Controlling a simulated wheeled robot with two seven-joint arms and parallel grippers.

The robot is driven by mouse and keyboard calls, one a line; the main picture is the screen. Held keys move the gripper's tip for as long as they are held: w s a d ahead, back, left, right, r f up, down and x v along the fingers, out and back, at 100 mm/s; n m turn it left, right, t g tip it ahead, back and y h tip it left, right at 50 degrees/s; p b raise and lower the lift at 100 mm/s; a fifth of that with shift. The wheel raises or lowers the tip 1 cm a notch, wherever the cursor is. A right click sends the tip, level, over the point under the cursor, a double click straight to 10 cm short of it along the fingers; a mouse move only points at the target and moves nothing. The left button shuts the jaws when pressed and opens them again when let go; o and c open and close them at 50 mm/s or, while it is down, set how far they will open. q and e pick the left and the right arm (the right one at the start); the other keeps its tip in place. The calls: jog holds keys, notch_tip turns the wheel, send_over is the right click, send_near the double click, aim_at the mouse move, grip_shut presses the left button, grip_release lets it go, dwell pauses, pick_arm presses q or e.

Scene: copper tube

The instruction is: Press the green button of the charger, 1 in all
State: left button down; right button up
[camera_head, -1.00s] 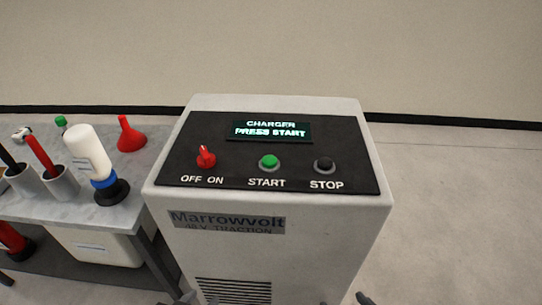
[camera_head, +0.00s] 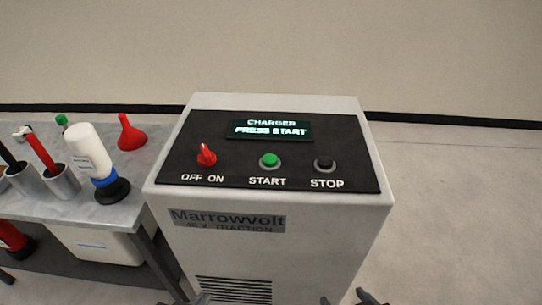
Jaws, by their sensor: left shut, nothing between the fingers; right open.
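The grey charger (camera_head: 330,240) stands in the middle of the view with a dark sloped panel on top. The green button (camera_head: 270,160) sits on the panel above the word START. To its left is a red knob (camera_head: 206,155) above OFF ON, and to its right a black button (camera_head: 324,164) above STOP. The lit display (camera_head: 269,130) reads CHARGER, PRESS START. My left gripper (camera_head: 202,299) just shows at the bottom edge, shut and empty, below the panel. My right gripper (camera_head: 346,299) is open and empty at the bottom edge, right of centre. Neither touches the green button.
A grey table (camera_head: 125,217) stands close on the charger's left. It holds a white bottle (camera_head: 88,150), a red funnel (camera_head: 130,135), and cups with tools. A white bin (camera_head: 100,247) is under it. The floor right of the charger is clear.

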jog(key=shift+s+f, duration=0.2)
jog(key=shift+s, duration=0.1)
dwell(0.4)
pick_arm(q)
jog(key=shift+w, duration=0.15)
pick_arm(e)
jog(key=shift+c, duration=0.3)
